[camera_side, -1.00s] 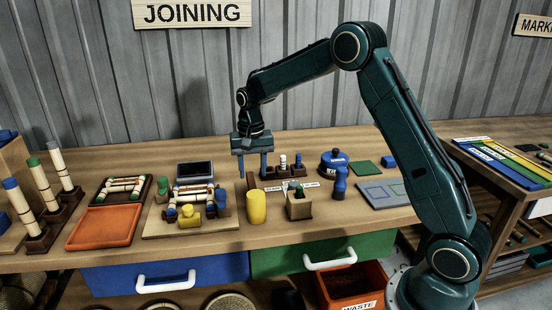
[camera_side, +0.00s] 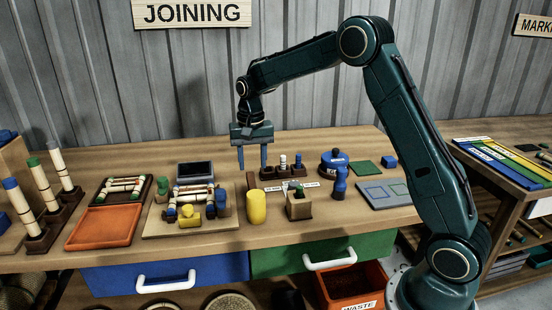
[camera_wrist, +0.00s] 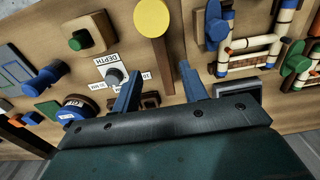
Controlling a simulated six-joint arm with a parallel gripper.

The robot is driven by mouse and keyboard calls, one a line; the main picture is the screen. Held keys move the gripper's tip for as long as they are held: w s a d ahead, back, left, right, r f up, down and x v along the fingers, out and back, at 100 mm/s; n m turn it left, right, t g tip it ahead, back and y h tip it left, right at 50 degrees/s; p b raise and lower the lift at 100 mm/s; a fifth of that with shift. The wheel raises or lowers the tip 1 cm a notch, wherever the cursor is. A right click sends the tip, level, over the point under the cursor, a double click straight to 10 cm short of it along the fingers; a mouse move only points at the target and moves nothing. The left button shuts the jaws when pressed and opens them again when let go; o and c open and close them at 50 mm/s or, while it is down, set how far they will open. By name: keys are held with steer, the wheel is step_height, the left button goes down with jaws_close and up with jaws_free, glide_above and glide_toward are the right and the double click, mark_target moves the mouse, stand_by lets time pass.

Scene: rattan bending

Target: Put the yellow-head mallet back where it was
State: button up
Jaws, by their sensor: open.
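The yellow-head mallet (camera_side: 256,208) rests on the bench, its yellow cylinder head at the front and its brown handle pointing back toward the wall. In the wrist view its round yellow head (camera_wrist: 152,18) is at the top, and the handle runs down between my fingers. My gripper (camera_side: 252,169) is open and empty above the handle's rear end, with its fingertips clear of the bench. In the wrist view my two blue fingers (camera_wrist: 160,70) lie to either side of the handle.
Left of the mallet is a board with a rattan frame and clamps (camera_side: 190,213). To the right are a wooden block with a green peg (camera_side: 299,207), a blue upright tool (camera_side: 340,184) and a blue round container (camera_side: 334,163). A small rack (camera_side: 283,172) stands behind.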

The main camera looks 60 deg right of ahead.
steer(key=s+a+r+n+t, duration=0.1)
steer(key=s+a+r+n, duration=0.15)
steer(key=s+r, duration=0.5)
steer(key=s+a+r+n+t, duration=0.2)
steer(key=s+a+r, duration=0.2)
steer(key=s+r, duration=0.3)
steer(key=s+a+f+n+t, duration=0.2)
steer(key=s+a+f+n, duration=0.1)
steer(key=s, duration=1.5)
steer(key=shift+a+n, duration=0.15)
steer(key=shift+n, duration=0.6)
